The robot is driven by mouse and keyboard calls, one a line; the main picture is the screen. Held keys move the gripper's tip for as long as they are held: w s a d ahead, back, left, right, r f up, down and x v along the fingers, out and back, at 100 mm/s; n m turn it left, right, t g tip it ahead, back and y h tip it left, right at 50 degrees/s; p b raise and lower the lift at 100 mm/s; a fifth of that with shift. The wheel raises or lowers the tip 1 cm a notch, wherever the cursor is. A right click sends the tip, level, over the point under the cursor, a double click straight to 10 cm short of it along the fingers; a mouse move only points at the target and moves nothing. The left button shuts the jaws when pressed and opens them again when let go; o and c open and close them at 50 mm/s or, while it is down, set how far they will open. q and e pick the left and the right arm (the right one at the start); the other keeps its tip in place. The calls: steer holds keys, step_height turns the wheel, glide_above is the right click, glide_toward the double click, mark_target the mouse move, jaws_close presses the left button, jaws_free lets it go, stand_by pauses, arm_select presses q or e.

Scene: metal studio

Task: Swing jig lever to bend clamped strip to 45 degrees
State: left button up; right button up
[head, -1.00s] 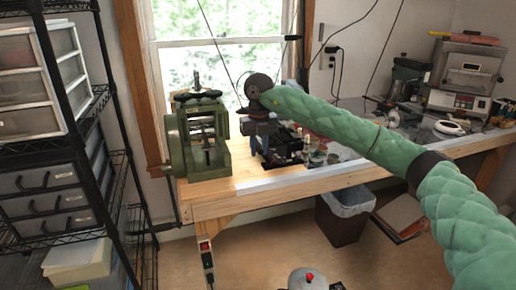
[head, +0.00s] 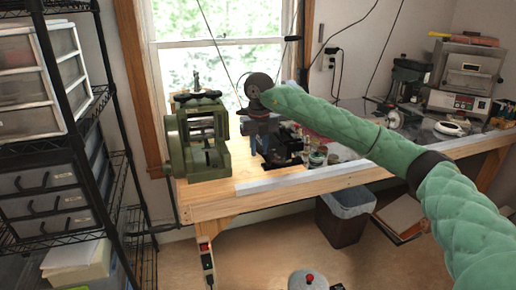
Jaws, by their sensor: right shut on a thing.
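The bending jig (head: 285,158) is a small dark fixture on the wooden bench, just right of the green rolling mill. My right gripper (head: 262,147) points down at the jig's left side, at the end of the green-sleeved arm that reaches in from the right. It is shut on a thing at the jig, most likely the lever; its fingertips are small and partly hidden. The lever's angle cannot be made out. The clamped strip and its bend are too small or hidden to tell. My left gripper is not in view.
The green rolling mill (head: 206,160) stands close left of the gripper. Small jars (head: 317,159) stand right of the jig. The wooden bench (head: 225,204) has bare surface in front. A black wire shelf (head: 108,180) stands at left. A bin (head: 343,220) is under the bench.

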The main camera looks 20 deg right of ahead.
steer(key=shift+w+d+b, duration=0.1)
steer(key=shift+d+b, duration=0.3)
stand_by(0.9)
steer(key=shift+f, duration=0.1)
stand_by(0.4)
steer(key=shift+a+f+b, duration=0.2)
steer(key=shift+f+b, duration=0.15)
steer(key=shift+f, duration=0.35)
steer(key=shift+a+f+b, duration=0.15)
steer(key=shift+f+b, duration=0.2)
steer(key=shift+f, duration=0.3)
steer(key=shift+c, duration=0.2)
steer(key=shift+f, duration=0.1)
